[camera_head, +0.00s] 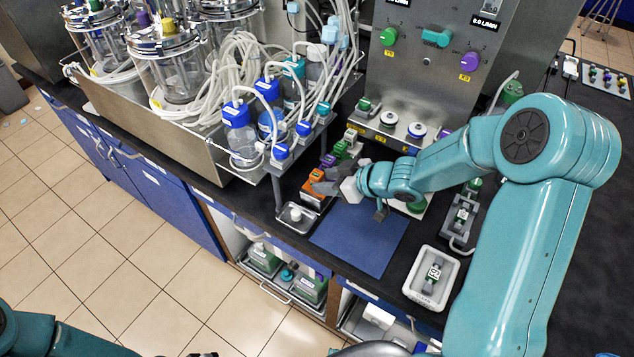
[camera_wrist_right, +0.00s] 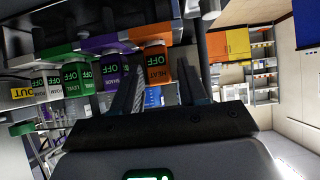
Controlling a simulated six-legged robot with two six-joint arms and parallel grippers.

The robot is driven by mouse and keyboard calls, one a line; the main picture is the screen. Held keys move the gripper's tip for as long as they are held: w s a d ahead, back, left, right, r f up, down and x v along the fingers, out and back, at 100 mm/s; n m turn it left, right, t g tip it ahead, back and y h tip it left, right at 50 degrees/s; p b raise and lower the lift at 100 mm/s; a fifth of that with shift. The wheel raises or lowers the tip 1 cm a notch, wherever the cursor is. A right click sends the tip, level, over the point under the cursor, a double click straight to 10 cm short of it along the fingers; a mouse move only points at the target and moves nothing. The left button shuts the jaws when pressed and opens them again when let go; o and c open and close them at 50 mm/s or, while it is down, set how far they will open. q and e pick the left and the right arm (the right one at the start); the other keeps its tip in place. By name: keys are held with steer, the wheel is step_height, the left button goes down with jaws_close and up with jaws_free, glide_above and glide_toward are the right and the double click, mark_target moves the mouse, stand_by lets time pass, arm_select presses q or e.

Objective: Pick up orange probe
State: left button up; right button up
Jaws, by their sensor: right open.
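The orange probe (camera_head: 314,186) stands at the front end of a row of coloured blocks on the black bench, partly hidden by my gripper. In the right wrist view the orange probe (camera_wrist_right: 157,68), marked HEAT OFF, shows between the two fingers. My right gripper (camera_head: 324,181) is open, with its fingers pointing left at the orange probe. The same right gripper (camera_wrist_right: 160,85) shows dark fingers on both sides of the probe; I cannot tell whether they touch it. Of my left arm only a part shows at the bottom left; its gripper is not clearly seen.
Purple and green blocks (camera_head: 336,153) stand close behind the orange probe. A bottle rack (camera_head: 276,170) rises close to the left. A small metal tray (camera_head: 297,217) lies in front, beside a clear blue mat (camera_head: 362,238). A white tray (camera_head: 421,295) lies further right.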

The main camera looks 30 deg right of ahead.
steer(key=shift+w+a+f, duration=0.2)
steer(key=shift+w+f, duration=0.45)
steer(key=shift+w, duration=0.25)
steer(key=shift+s+r, duration=0.2)
steer(key=shift+s, duration=0.1)
steer(key=shift+s+a, duration=0.1)
steer(key=c, duration=0.4)
jaws_close()
